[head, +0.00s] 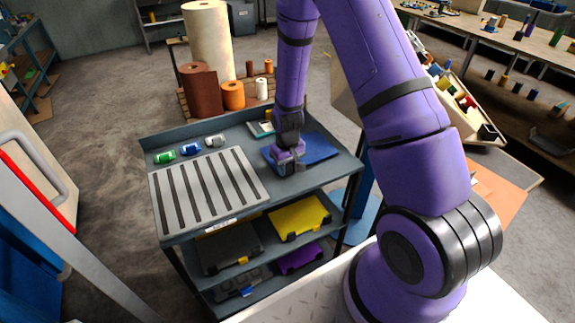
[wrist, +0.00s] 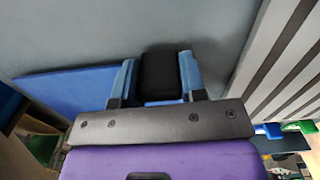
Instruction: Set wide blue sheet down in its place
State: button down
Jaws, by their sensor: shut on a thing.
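The wide blue sheet (head: 318,146) lies flat at the right part of the grey cart top (head: 345,168), on it or just above it; I cannot tell which. My gripper (head: 288,160) points down at the sheet's near left part. In the wrist view, my gripper (wrist: 158,75) is shut around a black block (wrist: 162,70), which looks like the sheet's grip. The blue sheet (wrist: 65,88) extends to the left there. Part of the sheet is hidden behind my gripper and arm.
A pale slotted plate (head: 208,188) covers the cart's left front. Small green (head: 164,157), blue (head: 190,149) and white (head: 215,140) items stand behind it. Rolls (head: 203,90) stand behind.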

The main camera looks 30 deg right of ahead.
jog(key=shift+f, duration=0.55)
dwell(0.4)
jog(key=c, duration=0.6)
grip_release()
notch_tip(320, 180, up, 11)
jog(key=shift+r, duration=0.2)
jog(key=s+a+r+t, duration=0.1)
jog(key=s+r, duration=0.3)
jog(key=r, duration=0.7)
jog(key=s+a+r+t, duration=0.15)
jog(key=s+r, duration=0.25)
jog(key=r, duration=0.7)
jog(key=s+r+t, duration=0.1)
jog(key=s+r, duration=0.4)
jog(key=s, duration=0.4)
jog(key=s+a+r+t, duration=0.1)
jog(key=s+r, duration=0.5)
jog(key=s, duration=0.3)
jog(key=shift+t, duration=0.35)
